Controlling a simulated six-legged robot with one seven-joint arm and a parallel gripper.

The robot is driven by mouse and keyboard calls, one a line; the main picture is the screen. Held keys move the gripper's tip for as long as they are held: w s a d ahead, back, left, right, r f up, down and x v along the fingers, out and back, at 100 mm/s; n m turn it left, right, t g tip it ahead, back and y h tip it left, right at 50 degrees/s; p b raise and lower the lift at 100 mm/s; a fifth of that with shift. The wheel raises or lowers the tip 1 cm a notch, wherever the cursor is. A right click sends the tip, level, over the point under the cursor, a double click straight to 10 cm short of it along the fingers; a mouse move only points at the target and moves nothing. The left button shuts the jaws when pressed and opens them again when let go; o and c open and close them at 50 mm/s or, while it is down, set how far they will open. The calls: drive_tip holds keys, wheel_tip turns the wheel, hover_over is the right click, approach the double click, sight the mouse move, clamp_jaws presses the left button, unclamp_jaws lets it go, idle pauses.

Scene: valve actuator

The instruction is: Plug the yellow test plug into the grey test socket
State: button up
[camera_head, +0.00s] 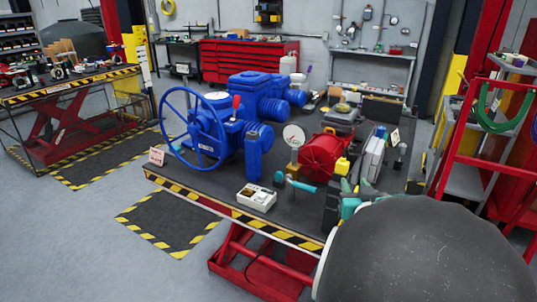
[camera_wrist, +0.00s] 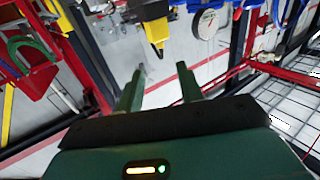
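My gripper (camera_wrist: 160,82) shows in the wrist view with its two green fingers apart and only floor seen between them. In the head view, green parts (camera_head: 367,190) that look like my gripper show at the table's right front, partly hidden by a dark dome. A yellow block (camera_head: 342,166), possibly the yellow test plug, is at the right side of the red actuator. A yellow piece with a dark top (camera_wrist: 157,32), likely the same one, shows beyond the fingers in the wrist view. I cannot clearly pick out the grey test socket.
The dark table (camera_head: 205,187) carries a blue valve (camera_head: 213,138) with a handwheel, a red actuator (camera_head: 322,157), a round gauge (camera_head: 294,136), a white box (camera_head: 256,197) and a teal-handled tool (camera_head: 301,185). A grey case (camera_head: 375,157) stands right of the actuator. A red rack stands at right.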

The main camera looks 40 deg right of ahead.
sight(344, 160)
drive_tip(key=x, duration=1.3)
drive_tip(key=shift+w+d+r, duration=0.15)
drive_tip(key=shift+w+d, duration=0.1)
drive_tip(key=shift+w, duration=0.05)
clamp_jaws()
